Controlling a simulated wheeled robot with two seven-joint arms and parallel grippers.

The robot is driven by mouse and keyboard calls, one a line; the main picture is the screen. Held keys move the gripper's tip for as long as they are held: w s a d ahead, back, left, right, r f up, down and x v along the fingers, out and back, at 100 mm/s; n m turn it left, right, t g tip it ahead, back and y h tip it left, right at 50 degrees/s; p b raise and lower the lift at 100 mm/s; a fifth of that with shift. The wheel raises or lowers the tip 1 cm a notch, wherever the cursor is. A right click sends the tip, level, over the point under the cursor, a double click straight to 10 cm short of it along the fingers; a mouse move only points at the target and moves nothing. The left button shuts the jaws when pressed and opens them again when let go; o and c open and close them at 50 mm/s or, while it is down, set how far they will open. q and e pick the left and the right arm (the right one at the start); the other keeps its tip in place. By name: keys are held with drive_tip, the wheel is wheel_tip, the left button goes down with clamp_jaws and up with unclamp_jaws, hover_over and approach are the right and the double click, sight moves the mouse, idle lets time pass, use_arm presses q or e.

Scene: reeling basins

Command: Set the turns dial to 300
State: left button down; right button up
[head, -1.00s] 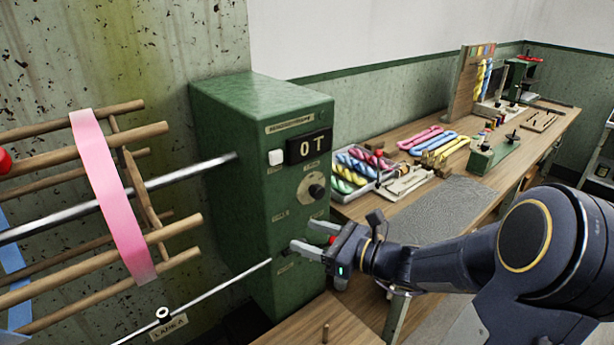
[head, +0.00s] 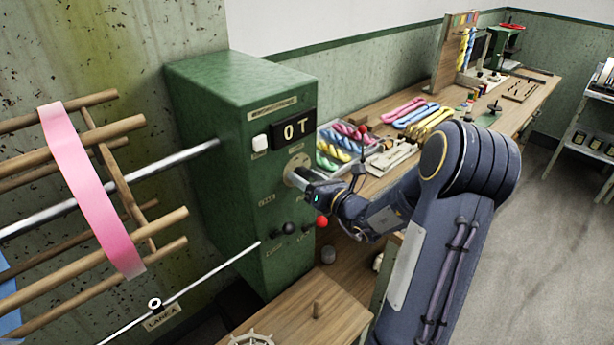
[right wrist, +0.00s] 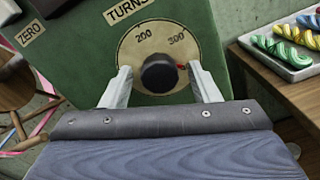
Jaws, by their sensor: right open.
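The turns dial is a pale round plate (right wrist: 143,55) with a black knob (right wrist: 159,73) on the green counter box (head: 240,175). In the right wrist view the plate reads 200 at upper left and 300 at upper right. A small red mark shows at the knob's right side, below the 300. My right gripper (right wrist: 163,85) is open, with one finger on each side of the knob; I cannot tell if they touch it. In the head view my right gripper (head: 299,179) hides much of the dial. My left gripper is in neither view.
The display (head: 295,128) reads 0 T, with a white button (head: 260,142) beside it. The reel (head: 90,185) stands at left. A tray of skeins (head: 340,145) lies on the bench at right.

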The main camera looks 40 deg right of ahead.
drive_tip(key=c, duration=1)
drive_tip(key=shift+f+n+b, duration=0.2)
drive_tip(key=shift+n+b, duration=0.3)
drive_tip(key=shift+b, duration=0.45)
drive_tip(key=n+b, duration=0.9)
drive_tip(key=b, duration=0.6)
drive_tip(key=shift+d+n+b, duration=0.15)
drive_tip(key=shift+n+b, duration=0.15)
drive_tip(key=shift+b, duration=0.05)
drive_tip(key=shift+r+n+b, duration=0.15)
drive_tip(key=shift+n+b, duration=0.65)
drive_tip(key=shift+b, duration=0.2)
drive_tip(key=o, duration=1)
